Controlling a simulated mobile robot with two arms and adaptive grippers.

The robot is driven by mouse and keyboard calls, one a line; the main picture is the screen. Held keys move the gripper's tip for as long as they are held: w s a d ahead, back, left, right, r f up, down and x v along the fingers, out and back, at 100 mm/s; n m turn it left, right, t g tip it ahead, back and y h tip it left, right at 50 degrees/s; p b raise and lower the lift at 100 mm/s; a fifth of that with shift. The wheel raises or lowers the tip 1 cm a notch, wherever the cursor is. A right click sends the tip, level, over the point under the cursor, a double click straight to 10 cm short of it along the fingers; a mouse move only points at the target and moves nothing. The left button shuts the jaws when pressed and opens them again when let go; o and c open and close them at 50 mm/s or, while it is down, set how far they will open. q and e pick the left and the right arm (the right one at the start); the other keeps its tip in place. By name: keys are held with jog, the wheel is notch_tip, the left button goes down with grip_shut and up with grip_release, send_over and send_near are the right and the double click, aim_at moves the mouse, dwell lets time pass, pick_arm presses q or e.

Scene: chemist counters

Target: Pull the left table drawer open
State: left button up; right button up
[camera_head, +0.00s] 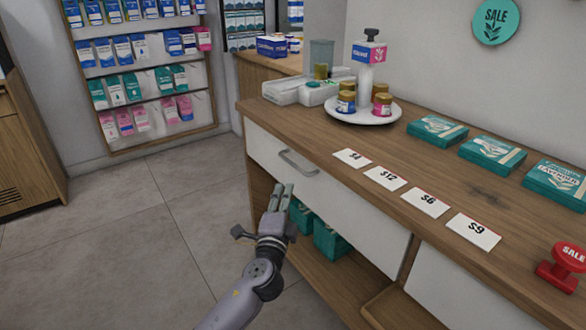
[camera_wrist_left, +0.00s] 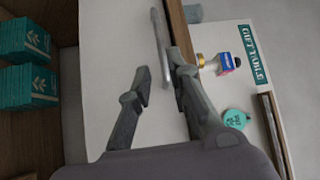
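The left table drawer has a white front (camera_head: 340,207) and looks shut, flush under the wooden counter top. Its grey bar handle (camera_head: 298,164) is near the upper left of that front. In the left wrist view the handle (camera_wrist_left: 161,42) runs up the picture, with its lower end between my finger lines. My left gripper (camera_head: 282,189) is just below and in front of the handle in the head view. In the wrist view its two fingers (camera_wrist_left: 159,68) are apart, with nothing held. I cannot tell whether the right finger touches the handle. My right gripper is not in view.
Teal boxes (camera_head: 328,240) stand on the open shelf below the drawer. Price cards (camera_head: 385,179), a round white tray (camera_head: 362,117) with jars and a red SALE stamp (camera_head: 563,266) are on the counter top (camera_head: 440,180). The floor (camera_head: 130,245) to the left is clear.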

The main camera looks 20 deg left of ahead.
pick_arm(q)
jog(key=w+a+r+b, duration=0.1)
jog(key=w, duration=1)
jog(key=shift+a+r, duration=0.2)
jog(key=shift+a, duration=0.05)
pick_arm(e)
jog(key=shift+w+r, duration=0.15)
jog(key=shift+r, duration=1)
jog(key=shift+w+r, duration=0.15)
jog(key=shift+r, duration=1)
pick_arm(q)
jog(key=shift+c, duration=0.5)
grip_shut()
